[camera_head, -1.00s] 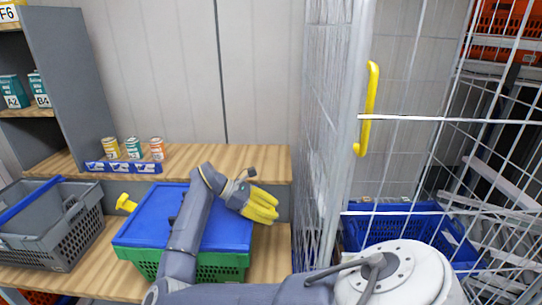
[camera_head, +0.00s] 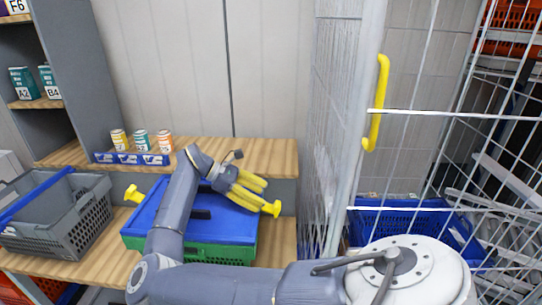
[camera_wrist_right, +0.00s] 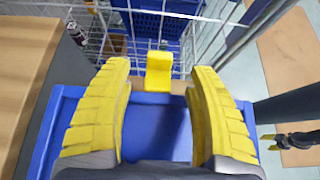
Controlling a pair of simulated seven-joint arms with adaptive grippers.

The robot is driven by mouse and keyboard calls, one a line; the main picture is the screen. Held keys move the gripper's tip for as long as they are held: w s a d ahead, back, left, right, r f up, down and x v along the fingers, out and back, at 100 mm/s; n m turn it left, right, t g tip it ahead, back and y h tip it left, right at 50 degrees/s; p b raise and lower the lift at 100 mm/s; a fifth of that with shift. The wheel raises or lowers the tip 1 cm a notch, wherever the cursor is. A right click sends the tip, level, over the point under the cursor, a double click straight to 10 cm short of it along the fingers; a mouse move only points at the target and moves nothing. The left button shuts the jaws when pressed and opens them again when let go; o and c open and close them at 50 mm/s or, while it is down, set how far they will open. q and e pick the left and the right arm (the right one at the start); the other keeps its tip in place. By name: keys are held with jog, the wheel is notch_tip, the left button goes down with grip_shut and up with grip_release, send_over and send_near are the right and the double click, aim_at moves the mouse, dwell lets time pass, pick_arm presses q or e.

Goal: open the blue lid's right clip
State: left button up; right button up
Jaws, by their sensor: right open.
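The blue lid (camera_head: 225,217) lies on a green crate (camera_head: 215,251) on the wooden bench, partly hidden by my right arm. Its yellow right clip (camera_head: 272,208) sticks out at the lid's right edge. My right gripper (camera_head: 262,194) has yellow fingers and is over the lid's right part, beside the clip. In the right wrist view my right gripper (camera_wrist_right: 160,80) is open, and the yellow clip (camera_wrist_right: 158,72) shows between and just beyond its fingertips. The blue lid (camera_wrist_right: 155,130) lies below the fingers. The left clip (camera_head: 134,194) sticks out on the lid's left side.
A grey crate (camera_head: 85,236) stands left of the green crate. Small cans (camera_head: 141,140) stand on a rear ledge. A wire cage (camera_head: 340,130) with a yellow handle (camera_head: 378,105) rises at right, with a blue crate (camera_head: 405,202) inside.

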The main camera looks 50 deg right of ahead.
jog(key=shift+v, duration=2.6)
jog(key=shift+r, duration=0.2)
jog(key=s+d+r+m+t+y, duration=0.25)
jog(key=r+t+y, duration=0.2)
jog(key=r, duration=0.45)
jog(key=n+t, duration=0.1)
jog(key=n, duration=0.2)
send_near(280, 204)
jog(key=shift+m+h, duration=0.25)
jog(key=x, duration=1)
jog(key=shift+s+a+f, duration=0.1)
jog(key=shift+a+f, duration=0.1)
jog(key=shift+f, duration=0.05)
